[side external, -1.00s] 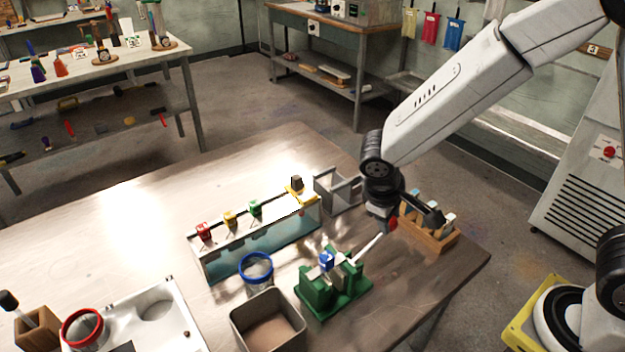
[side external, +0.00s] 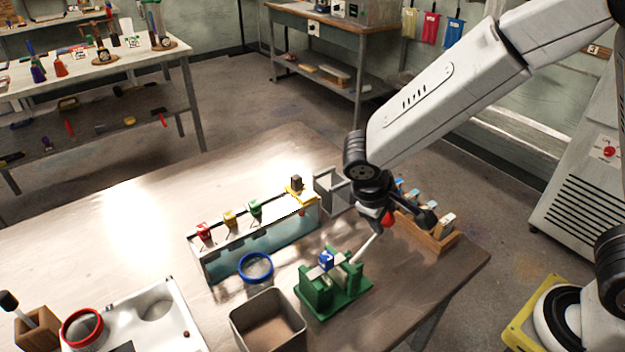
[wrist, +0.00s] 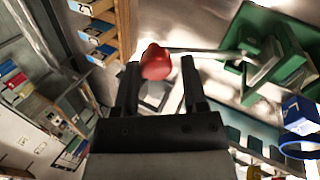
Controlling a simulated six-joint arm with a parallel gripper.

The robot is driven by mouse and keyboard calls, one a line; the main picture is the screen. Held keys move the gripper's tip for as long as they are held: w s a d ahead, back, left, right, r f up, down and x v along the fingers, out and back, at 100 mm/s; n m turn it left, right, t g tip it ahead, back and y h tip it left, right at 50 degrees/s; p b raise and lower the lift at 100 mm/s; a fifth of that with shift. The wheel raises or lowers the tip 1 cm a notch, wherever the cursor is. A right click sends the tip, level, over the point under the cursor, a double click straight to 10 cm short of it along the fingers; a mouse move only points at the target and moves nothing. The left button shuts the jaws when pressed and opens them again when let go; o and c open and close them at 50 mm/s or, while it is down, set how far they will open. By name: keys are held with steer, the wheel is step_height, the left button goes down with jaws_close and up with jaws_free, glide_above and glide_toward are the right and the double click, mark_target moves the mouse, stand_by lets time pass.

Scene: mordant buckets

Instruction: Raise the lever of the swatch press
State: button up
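In the wrist view the lever (wrist: 215,54) runs from the green press (wrist: 262,62) to the red knob (wrist: 155,63). My gripper (wrist: 160,66) is open, with the knob between its fingertips and a gap visible on the right side. In the side view my gripper (side external: 378,208) is at the lever's end and partly hides it.
A wooden rack (side external: 432,237) with several tagged pieces stands close behind my gripper. A grey holder (side external: 330,188) and a long clear tank (side external: 262,240) are to the left. A square bin (side external: 268,322) and a blue-rimmed jar (side external: 256,268) stand left of the press.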

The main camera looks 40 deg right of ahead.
steer(key=shift+o, duration=1.4)
steer(key=v, duration=0.7)
steer(key=shift+a+r, duration=0.2)
steer(key=shift+r, duration=0.15)
steer(key=s+d+f+m+t+y, duration=0.2)
steer(key=s+d+f+y, duration=0.3)
steer(key=d, duration=0.5)
step_height(320, 180, down, 2)
steer(key=shift+s+d+f+m, duration=0.1)
steer(key=shift+s+d+m, duration=0.25)
steer(key=shift+m, duration=0.15)
